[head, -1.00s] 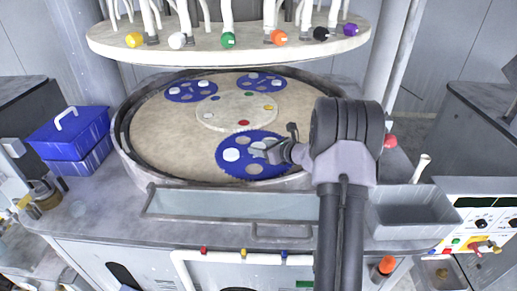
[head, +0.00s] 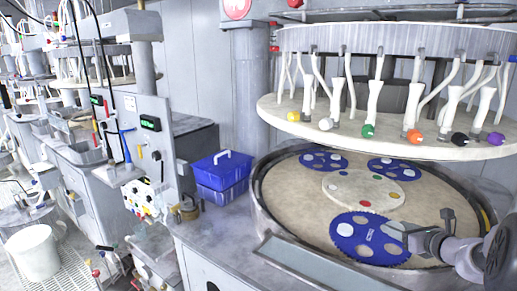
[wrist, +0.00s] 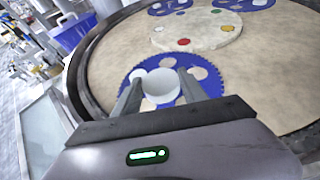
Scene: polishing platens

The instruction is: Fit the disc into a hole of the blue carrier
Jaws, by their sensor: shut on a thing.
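The near blue carrier (head: 352,250) is a toothed wheel with several round holes, lying on the beige platen; the wrist view shows it under my fingers (wrist: 205,98). A white disc (head: 345,229) lies in its left hole and also shows beside my left finger in the wrist view (wrist: 138,75). My gripper (wrist: 160,80) is shut on another white disc (wrist: 162,90) over the carrier. I cannot tell how high this disc is above the carrier. In the head view, my gripper (head: 405,231) comes from the right over the carrier's right part.
Two more blue carriers, left (head: 325,168) and right (head: 408,174), lie farther back with white discs in them. A pale centre plate (head: 345,195) has coloured dots. The upper plate (head: 300,115) with hoses hangs above. A blue box (head: 222,172) stands left of the platen rim.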

